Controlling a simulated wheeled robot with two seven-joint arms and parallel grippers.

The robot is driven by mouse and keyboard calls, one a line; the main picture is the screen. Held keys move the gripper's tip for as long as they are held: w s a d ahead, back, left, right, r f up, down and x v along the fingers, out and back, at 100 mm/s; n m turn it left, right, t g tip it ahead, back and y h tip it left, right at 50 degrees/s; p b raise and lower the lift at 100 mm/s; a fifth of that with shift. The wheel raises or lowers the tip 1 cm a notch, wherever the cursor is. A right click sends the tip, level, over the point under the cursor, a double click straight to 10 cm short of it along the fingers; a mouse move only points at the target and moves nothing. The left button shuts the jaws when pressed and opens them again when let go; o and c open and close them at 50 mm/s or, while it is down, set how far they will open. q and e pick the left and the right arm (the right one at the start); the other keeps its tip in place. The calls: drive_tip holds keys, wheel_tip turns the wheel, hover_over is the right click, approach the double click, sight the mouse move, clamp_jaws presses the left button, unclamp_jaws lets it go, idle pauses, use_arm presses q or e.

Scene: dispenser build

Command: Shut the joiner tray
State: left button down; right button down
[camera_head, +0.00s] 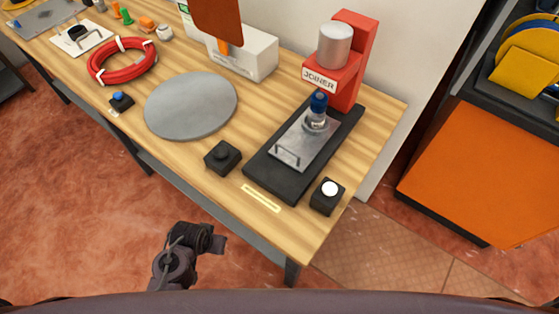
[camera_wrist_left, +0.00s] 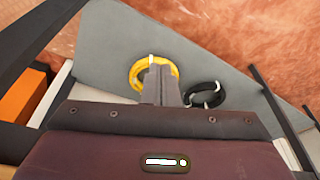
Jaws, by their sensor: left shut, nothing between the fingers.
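The red joiner press (camera_head: 347,85) stands at the right end of the wooden bench. Its black base (camera_head: 262,182) runs from the press towards the bench's front edge. The metal joiner tray (camera_head: 296,150) lies on this base, out in front of the red column, with a small handle (camera_head: 288,156) at its near end. A clear bottle with a blue top (camera_head: 317,110) stands upright at the tray's far end. My left gripper (camera_head: 219,244) is off the bench's front edge, below and left of the tray, touching nothing. Its shut, empty fingers show in the left wrist view (camera_wrist_left: 160,85).
A black button box (camera_head: 223,157) sits left of the base and a white-topped one (camera_head: 327,196) right of it. A grey disc (camera_head: 191,105) and a red coil (camera_head: 122,61) lie further left. In the wrist view, a yellow ring (camera_wrist_left: 138,72) and black coil (camera_wrist_left: 205,94) lie on grey.

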use_arm(q)
wheel_tip(320, 180, up, 18)
drive_tip(key=m+t+b, duration=0.2)
drive_tip(key=w+d+m+t+h, duration=0.1)
drive_tip(key=w+d+m+t, duration=0.1)
drive_tip(key=m, duration=0.2)
drive_tip(key=w+d+r+m+t+h, duration=0.1)
drive_tip(key=w+d+m+t+h, duration=0.1)
drive_tip(key=m, duration=0.3)
drive_tip(key=w+d+r+m+t+h, duration=0.1)
drive_tip(key=w+d+m+t, duration=0.1)
drive_tip(key=m, duration=0.3)
drive_tip(key=shift+d+r+t+h, duration=0.15)
drive_tip(key=shift+d+t+h, duration=0.25)
drive_tip(key=shift+d, duration=0.35)
drive_tip(key=w+d+m+h+p, duration=0.1)
drive_tip(key=w+d+m, duration=0.1)
drive_tip(key=d, duration=0.1)
drive_tip(key=w+d+m+t+h, duration=0.1)
drive_tip(key=w+d+m, duration=0.1)
drive_tip(key=w+d, duration=0.1)
drive_tip(key=w+d+m+h+p, duration=0.1)
drive_tip(key=w+d+m+h, duration=0.1)
drive_tip(key=d, duration=0.3)
drive_tip(key=shift+w+m+p, duration=0.35)
drive_tip(key=shift+w+m, duration=0.25)
drive_tip(key=shift+w, duration=0.1)
drive_tip(key=shift+w+d+f, duration=0.25)
drive_tip(key=shift+w+d, duration=0.05)
drive_tip(key=shift+w, duration=0.05)
